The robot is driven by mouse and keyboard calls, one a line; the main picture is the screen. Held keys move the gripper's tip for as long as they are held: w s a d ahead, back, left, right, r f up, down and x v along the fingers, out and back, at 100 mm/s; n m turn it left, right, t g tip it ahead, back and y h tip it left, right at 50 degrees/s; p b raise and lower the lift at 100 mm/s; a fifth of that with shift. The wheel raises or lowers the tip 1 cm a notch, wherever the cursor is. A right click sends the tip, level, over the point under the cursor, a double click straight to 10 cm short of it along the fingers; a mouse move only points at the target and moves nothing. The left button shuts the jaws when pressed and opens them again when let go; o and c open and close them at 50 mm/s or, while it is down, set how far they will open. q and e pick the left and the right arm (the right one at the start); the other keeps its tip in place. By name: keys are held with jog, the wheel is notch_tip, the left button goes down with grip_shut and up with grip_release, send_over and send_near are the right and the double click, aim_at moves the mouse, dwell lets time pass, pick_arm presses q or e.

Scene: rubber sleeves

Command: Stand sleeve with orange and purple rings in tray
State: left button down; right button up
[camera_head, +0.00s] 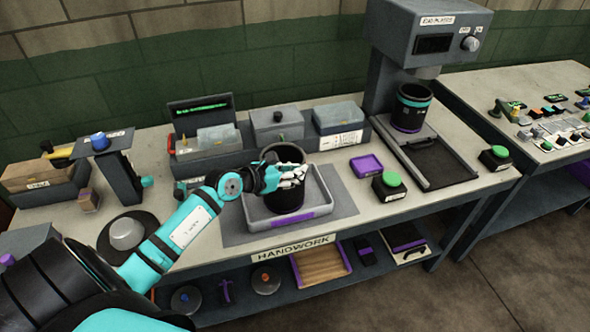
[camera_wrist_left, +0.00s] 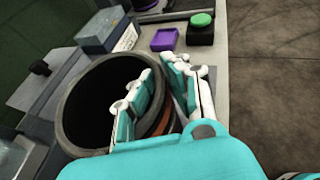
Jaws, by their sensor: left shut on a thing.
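A dark sleeve (camera_head: 284,201) stands upright, or nearly so, within the walls of the grey tray (camera_head: 290,220) at the middle of the bench. I cannot tell whether its base touches the tray floor. In the left wrist view its wide round opening faces up, and an orange ring shows on the sleeve (camera_wrist_left: 167,121) near the fingers; no purple ring is clear. My left gripper (camera_head: 296,173) is shut on the sleeve's wall at its near right side, one finger inside the rim, also in the left wrist view (camera_wrist_left: 166,100). My right gripper is not in view.
Another black sleeve with a teal ring (camera_head: 412,108) stands under the grey machine at right. A purple dish (camera_head: 367,165) and a green button (camera_head: 390,182) lie right of the tray. Grey bins (camera_head: 277,122) line the back; a lamp-like stand (camera_head: 118,170) is at left.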

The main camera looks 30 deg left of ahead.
pick_arm(q)
jog(key=shift+r, duration=0.15)
jog(key=c, duration=1.4)
grip_release()
jog(key=shift+f, duration=0.2)
